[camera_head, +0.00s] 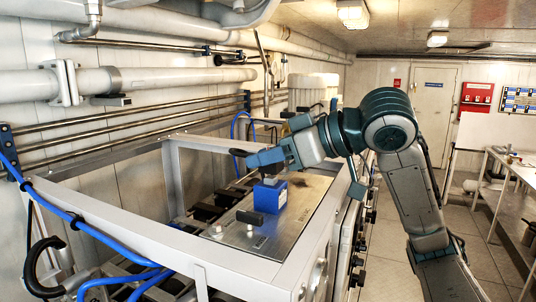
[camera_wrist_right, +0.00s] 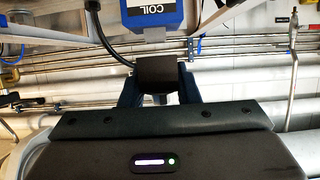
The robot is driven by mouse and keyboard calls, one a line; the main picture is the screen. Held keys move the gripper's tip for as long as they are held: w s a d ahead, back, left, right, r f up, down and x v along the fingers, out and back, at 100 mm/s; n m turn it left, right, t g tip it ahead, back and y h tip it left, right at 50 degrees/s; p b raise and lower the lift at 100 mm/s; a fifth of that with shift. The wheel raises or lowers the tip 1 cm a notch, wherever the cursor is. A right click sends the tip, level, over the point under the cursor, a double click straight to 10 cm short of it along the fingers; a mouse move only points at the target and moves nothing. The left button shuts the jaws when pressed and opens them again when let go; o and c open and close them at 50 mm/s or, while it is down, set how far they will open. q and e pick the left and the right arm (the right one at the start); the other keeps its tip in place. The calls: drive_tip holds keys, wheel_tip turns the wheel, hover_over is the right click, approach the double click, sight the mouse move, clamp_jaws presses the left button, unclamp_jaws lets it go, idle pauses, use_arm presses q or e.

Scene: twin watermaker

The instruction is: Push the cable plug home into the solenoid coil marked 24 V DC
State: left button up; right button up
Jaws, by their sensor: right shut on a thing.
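My right gripper (camera_head: 262,160) reaches in from the right over the metal panel. It is shut on a black cable plug (camera_wrist_right: 157,76), with a finger on either side. A black cable runs from the plug up to the left in the wrist view. A blue coil block (camera_head: 270,196) stands on the panel just below the gripper. A small gap seems to show between plug and grey part. I cannot read a voltage marking. My left gripper is not in view.
The panel (camera_head: 292,222) sits inside a grey frame (camera_head: 170,238) whose rails surround the work area. A dark block (camera_head: 249,217) lies beside the coil. Blue hoses (camera_head: 100,233) run along the left rail. Pipes (camera_head: 150,80) line the wall behind.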

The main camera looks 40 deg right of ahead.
idle(0.4)
drive_tip(key=shift+f+b, duration=0.8)
drive_tip(key=shift+f, duration=0.4)
drive_tip(key=o, duration=0.9)
drive_tip(key=shift+r, duration=0.1)
drive_tip(key=shift+s+d+r+b, duration=0.15)
drive_tip(key=shift+s+d+b, duration=0.25)
drive_tip(key=shift+s+b, duration=0.15)
drive_tip(key=shift+b+v, duration=1.7)
drive_tip(key=shift+v, duration=3.05)
drive_tip(key=shift+w+a+r, duration=0.1)
